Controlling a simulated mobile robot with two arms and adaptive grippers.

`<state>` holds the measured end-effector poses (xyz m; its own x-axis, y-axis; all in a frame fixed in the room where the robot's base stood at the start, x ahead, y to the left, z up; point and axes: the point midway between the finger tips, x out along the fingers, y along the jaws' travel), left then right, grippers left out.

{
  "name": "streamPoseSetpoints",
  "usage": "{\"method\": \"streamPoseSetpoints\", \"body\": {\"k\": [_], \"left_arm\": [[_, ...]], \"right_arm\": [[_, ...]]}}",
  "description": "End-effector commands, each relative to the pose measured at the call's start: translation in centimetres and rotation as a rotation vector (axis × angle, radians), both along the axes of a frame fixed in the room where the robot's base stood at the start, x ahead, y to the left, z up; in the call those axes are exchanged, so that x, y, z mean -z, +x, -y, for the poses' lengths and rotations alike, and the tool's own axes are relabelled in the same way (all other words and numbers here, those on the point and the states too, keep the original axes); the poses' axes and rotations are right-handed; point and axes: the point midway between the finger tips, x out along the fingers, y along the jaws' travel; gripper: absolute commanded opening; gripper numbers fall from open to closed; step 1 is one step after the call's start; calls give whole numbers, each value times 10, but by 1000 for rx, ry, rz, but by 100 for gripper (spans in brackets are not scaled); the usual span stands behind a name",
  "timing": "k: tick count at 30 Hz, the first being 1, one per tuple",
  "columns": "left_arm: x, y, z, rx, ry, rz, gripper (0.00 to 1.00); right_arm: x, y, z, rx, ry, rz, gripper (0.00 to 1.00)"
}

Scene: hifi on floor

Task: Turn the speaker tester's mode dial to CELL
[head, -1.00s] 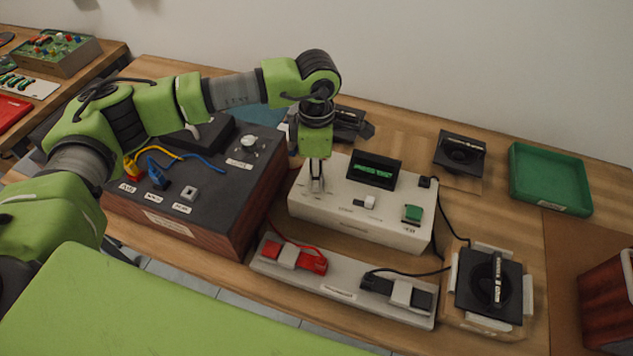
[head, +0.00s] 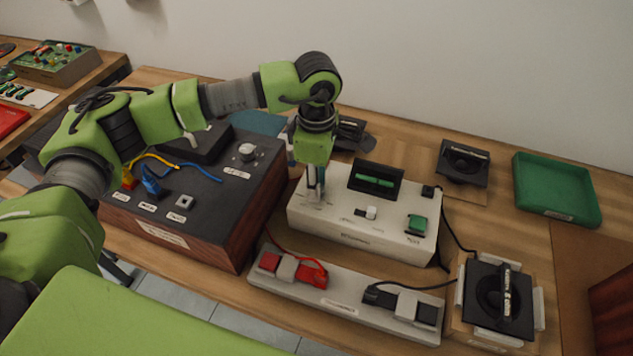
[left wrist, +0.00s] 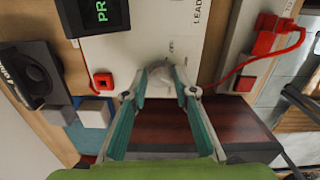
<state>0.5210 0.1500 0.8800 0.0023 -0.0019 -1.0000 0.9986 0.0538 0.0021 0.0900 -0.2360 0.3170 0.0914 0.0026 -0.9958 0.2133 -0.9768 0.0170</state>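The speaker tester (head: 345,235) is a white box with a black-framed green display (head: 376,180), a small white switch and a green button (head: 416,224). My left gripper (head: 316,196) points down at its left end. In the left wrist view the pale mode dial (left wrist: 160,82) sits between the two teal-padded fingertips (left wrist: 160,90). The fingers are close on both sides of it; whether they press on it is unclear. The gripper hides the dial in the head view, and its setting cannot be read. My right gripper is not in view.
A dark-topped wooden box (head: 215,195) with cables and a knob stands close left. A clip strip (head: 340,304) lies in front. A speaker on a holder (head: 500,300) is at right, with another speaker (head: 462,163) and a green tray (head: 555,187) behind.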

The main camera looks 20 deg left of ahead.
Motion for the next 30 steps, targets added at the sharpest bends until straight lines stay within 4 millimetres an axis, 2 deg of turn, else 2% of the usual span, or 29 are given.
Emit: {"method": "streamPoseSetpoints", "body": {"k": [10, 14, 17, 27, 30], "left_arm": [[0, 0, 0, -1, 1, -1, 39], [-7, 0, 0, -1, 1, 0, 39], [-21, 0, 0, -1, 0, 2, 39], [-92, 1, 0, 0, 0, 3, 39], [-106, 0, 0, 0, 0, 1, 39]], "right_arm": [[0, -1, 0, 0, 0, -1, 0], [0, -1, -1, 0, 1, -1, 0], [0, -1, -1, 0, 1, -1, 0], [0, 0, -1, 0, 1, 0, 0], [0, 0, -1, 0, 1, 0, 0]]}}
